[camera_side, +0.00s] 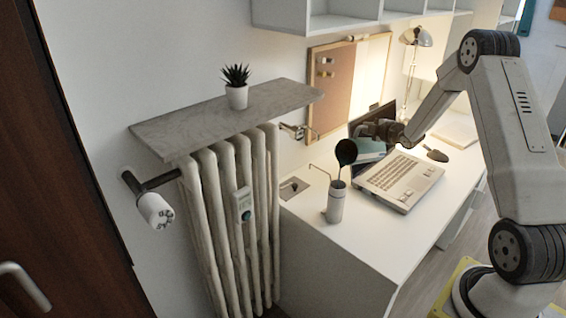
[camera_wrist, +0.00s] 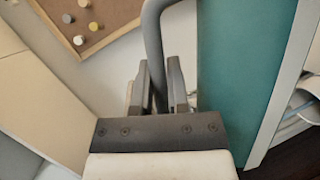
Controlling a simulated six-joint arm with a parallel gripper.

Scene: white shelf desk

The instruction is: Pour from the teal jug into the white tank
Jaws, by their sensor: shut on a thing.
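The teal jug (camera_side: 370,151) is tilted over the desk in the side view, its dark mouth facing down and to the left. The white tank (camera_side: 335,203) stands upright on the desk below the mouth, with a thin bent tube rising from its top. A thin dark line shows between mouth and tank; I cannot tell whether it is liquid. My gripper (camera_side: 382,131) is shut on the jug's handle. In the wrist view, my gripper's fingers (camera_wrist: 160,84) close around the grey handle (camera_wrist: 152,30), beside the teal wall (camera_wrist: 238,80).
A beige keyboard computer (camera_side: 400,180) lies right of the tank. A small trowel (camera_side: 437,155) and a lamp (camera_side: 412,62) are farther back. A flat metal plate (camera_side: 294,188) is left of the tank. The desk's front (camera_side: 375,235) is clear. A radiator (camera_side: 225,200) stands left.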

